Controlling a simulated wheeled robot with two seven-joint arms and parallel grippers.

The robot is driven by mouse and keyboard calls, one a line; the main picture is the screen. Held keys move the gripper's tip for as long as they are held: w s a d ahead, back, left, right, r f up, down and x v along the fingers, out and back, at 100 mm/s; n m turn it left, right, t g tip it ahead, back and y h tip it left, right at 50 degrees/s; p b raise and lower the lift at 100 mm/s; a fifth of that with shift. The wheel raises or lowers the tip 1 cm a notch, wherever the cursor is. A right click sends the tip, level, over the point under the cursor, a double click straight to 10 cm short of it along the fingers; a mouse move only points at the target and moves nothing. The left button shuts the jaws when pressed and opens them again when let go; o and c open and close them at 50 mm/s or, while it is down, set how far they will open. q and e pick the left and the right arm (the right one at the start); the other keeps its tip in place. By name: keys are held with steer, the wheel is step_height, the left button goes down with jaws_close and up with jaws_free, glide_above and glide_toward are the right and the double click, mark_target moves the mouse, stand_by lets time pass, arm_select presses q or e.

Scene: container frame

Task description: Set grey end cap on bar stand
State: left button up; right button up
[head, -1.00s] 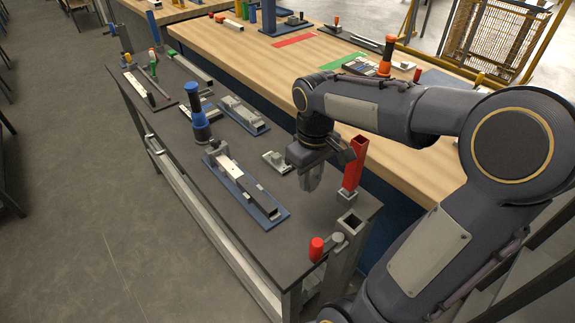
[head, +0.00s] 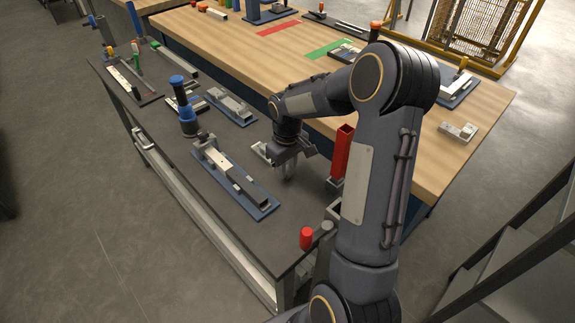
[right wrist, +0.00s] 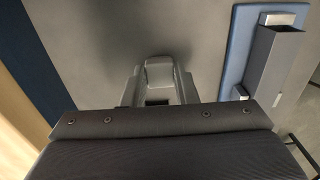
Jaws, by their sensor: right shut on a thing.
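My right gripper (head: 288,174) points down above the dark bench, to the right of the blue-based stand. In the right wrist view the fingers (right wrist: 158,92) are shut on a light grey block, which I take as the grey end cap (right wrist: 158,72). In the head view the cap is too small to tell from the fingers. The bar stand (head: 262,210) is a blue plate with a long grey and white bar lying along it. It also shows at the right of the wrist view (right wrist: 238,40), apart from the gripper. My left gripper is not in view.
A red upright tube (head: 342,152) stands close right of the gripper. A small grey fixture (head: 262,151) lies just behind it. A blue-topped black tool (head: 185,108) stands beyond the stand. Bare bench lies between gripper and stand.

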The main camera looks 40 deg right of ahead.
mark_target(288, 170)
steer(key=o, duration=0.5)
steer(key=shift+f, duration=0.15)
steer(key=o, duration=0.4)
steer(key=shift+o, duration=0.2)
steer(key=shift+r, duration=0.65)
step_height(288, 170, up, 11)
steer(key=shift+r, duration=0.1)
